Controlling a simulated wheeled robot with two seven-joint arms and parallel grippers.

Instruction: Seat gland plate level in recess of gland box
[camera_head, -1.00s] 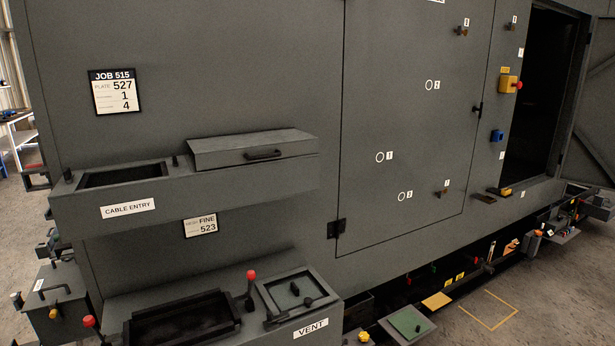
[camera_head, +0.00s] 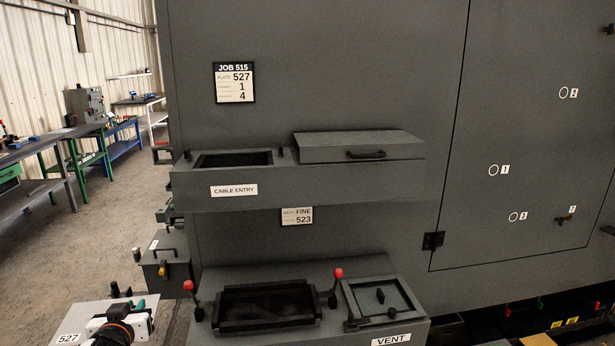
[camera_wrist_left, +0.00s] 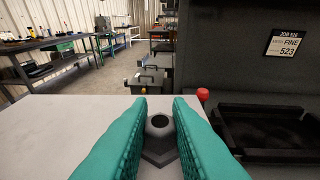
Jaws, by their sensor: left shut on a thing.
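A pale gland plate (camera_head: 68,326) marked 527 is at the lower left of the head view. My left gripper (camera_head: 128,312) is at its right part. In the left wrist view the teal fingers (camera_wrist_left: 160,110) are shut on a dark gland fitting (camera_wrist_left: 160,145) standing on the plate (camera_wrist_left: 50,120). The gland box (camera_head: 300,188), labelled CABLE ENTRY, is on the dark enclosure. Its rectangular recess (camera_head: 232,160) is open and dark at the left end, up and right of the plate. My right gripper is out of view.
A closed lid with a handle (camera_head: 360,147) covers the gland box's right part. Two short posts flank the recess. Below is a vent ledge with an empty frame (camera_head: 265,305), red-knobbed levers (camera_head: 338,273) and a smaller panel (camera_head: 382,298). Workbenches (camera_head: 40,155) stand far left, beyond open floor.

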